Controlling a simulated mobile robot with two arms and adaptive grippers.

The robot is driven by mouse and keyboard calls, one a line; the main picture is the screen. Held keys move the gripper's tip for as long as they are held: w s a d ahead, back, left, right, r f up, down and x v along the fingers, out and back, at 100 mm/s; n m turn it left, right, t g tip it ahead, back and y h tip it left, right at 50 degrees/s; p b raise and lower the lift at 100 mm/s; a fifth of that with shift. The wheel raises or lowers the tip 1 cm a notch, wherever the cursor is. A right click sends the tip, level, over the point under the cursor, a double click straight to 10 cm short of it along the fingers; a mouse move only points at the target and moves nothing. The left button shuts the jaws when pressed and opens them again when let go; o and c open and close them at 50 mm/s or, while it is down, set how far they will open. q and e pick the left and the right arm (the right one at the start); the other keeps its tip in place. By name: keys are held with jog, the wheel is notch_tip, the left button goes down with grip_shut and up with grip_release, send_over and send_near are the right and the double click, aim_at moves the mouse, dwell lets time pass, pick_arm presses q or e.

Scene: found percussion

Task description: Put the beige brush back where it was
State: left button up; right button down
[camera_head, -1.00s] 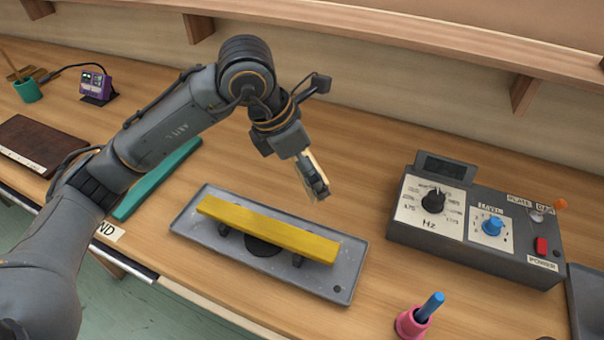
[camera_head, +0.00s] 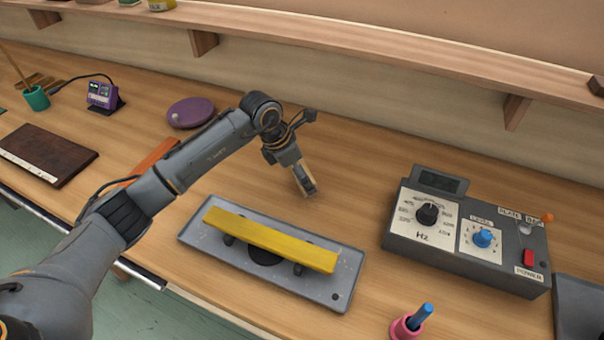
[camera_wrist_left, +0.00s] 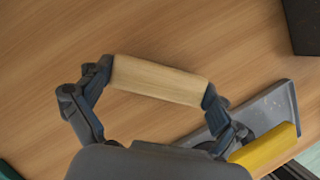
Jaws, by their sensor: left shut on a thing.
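My left gripper (camera_head: 307,187) is shut on the beige brush (camera_wrist_left: 160,82). In the left wrist view the brush is a pale wooden block spanning between the two fingers (camera_wrist_left: 158,98). In the head view the gripper points down over the bare wood behind the grey tray, and the brush (camera_head: 301,178) is mostly hidden by the fingers. I cannot tell whether the brush touches the table. My right gripper is not in view.
A yellow bar (camera_head: 270,240) lies on supports on the grey tray (camera_head: 335,305). A control box (camera_head: 465,255) stands to the right, a pink cup (camera_head: 402,329) in front. A purple disc (camera_head: 190,112) and orange bar (camera_head: 153,158) lie left. A shelf (camera_head: 330,53) runs behind.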

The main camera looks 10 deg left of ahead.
pick_arm(q)
jog(key=shift+f, duration=0.95)
jog(key=o, duration=0.8)
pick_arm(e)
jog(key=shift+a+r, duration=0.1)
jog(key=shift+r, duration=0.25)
